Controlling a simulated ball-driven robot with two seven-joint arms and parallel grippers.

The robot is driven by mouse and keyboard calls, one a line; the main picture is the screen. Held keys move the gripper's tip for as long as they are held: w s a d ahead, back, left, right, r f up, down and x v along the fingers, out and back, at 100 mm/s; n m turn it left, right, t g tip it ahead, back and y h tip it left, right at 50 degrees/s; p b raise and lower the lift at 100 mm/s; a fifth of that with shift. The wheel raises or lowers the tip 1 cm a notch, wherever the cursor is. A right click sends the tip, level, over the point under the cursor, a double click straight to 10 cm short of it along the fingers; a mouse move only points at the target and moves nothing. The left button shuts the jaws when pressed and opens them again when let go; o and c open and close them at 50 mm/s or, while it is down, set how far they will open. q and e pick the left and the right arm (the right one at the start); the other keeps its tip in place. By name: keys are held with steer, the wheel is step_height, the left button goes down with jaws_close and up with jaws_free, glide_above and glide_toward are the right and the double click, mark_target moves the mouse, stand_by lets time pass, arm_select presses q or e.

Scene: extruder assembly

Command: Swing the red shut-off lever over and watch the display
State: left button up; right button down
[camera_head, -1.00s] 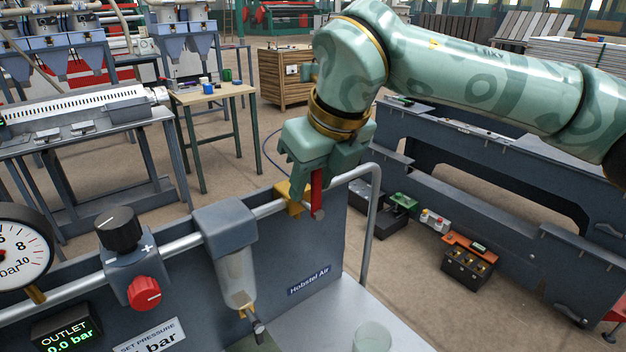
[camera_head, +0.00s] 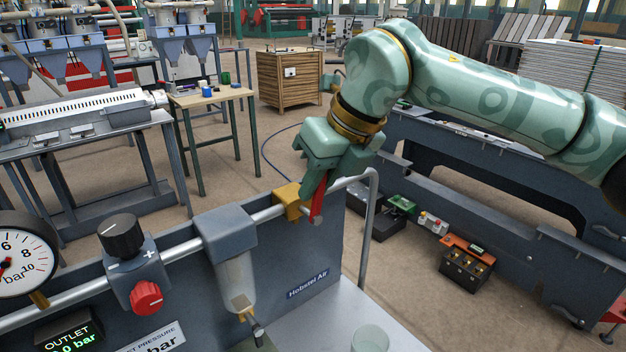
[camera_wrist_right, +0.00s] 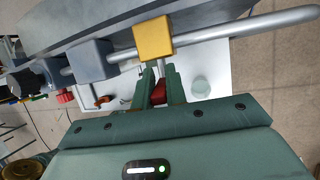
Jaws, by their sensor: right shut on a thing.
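The red shut-off lever (camera_head: 318,207) sits beside the yellow valve body (camera_head: 291,201) on the grey pipe along the top of the panel. My right gripper (camera_head: 316,193) is shut on the lever, reaching down from the upper right. In the right wrist view the red lever (camera_wrist_right: 158,93) shows between the two green fingers, below the yellow valve (camera_wrist_right: 153,38). The outlet display (camera_head: 70,338) is at the bottom left, cut by the picture edge; green digits ending in "0 bar" show. My left gripper is not in view.
A round gauge (camera_head: 22,255), a regulator with black and red knobs (camera_head: 135,262) and a filter bowl (camera_head: 236,275) hang along the pipe. The pipe bends down right of the lever. A clear cup (camera_head: 370,340) stands on the light surface below.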

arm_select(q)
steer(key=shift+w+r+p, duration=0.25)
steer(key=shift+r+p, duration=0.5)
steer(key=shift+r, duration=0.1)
arm_select(e)
steer(key=shift+w+d+f+m+g+y, duration=0.1)
steer(key=shift+w+d+m+g+y, duration=0.2)
steer(key=shift+y, duration=0.35)
steer(key=shift+w+d+f+n+g+y, duration=0.15)
steer(key=shift+d+g+y, duration=0.15)
steer(key=shift+g+y, duration=0.3)
steer(key=shift+w+d+f+m+g+y, duration=0.15)
steer(key=shift+d+m+g+y, duration=0.15)
steer(key=shift+y, duration=0.45)
steer(key=c, duration=1.4)
jaws_free()
steer(key=shift+c, duration=0.2)
arm_select(q)
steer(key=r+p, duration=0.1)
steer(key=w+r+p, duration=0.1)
steer(key=p, duration=0.1)
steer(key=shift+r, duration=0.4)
arm_select(e)
steer(key=v, duration=1.6)
steer(key=shift+d, duration=0.2)
